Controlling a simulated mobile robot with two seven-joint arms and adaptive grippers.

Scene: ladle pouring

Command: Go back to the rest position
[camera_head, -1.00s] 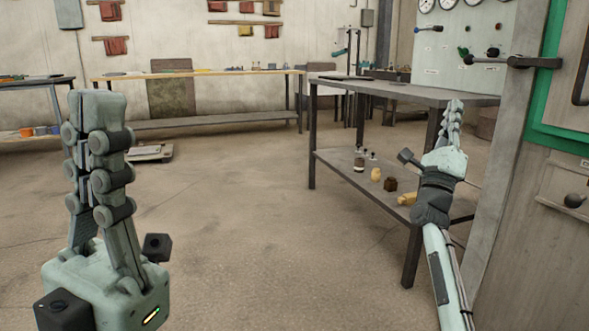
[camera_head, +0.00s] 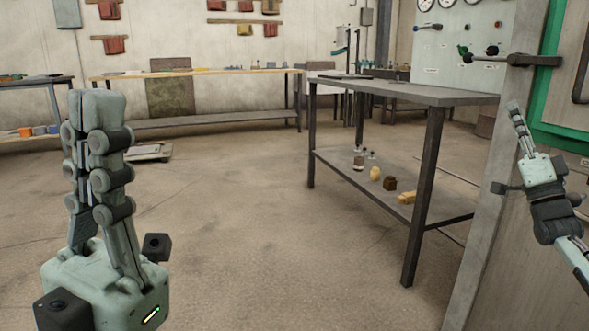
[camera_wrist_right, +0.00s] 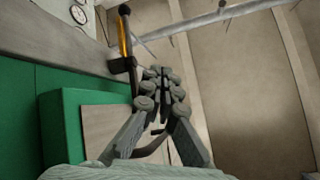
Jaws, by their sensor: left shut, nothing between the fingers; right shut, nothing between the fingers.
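My left gripper (camera_head: 98,98) stands upright at the left of the head view, its fingers together and empty. My right gripper (camera_head: 514,106) is at the right edge of the head view, in front of the grey post and pale panel, pointing up and a little left. In the right wrist view its fingers (camera_wrist_right: 160,75) are closed together with nothing between them. No ladle shows in either gripper.
A dark metal table (camera_head: 420,95) stands right of centre, with several small items on its lower shelf (camera_head: 345,165). A grey post (camera_head: 500,170) and a green-framed panel (camera_head: 545,110) are close to my right arm. The floor (camera_head: 240,230) in the middle is clear.

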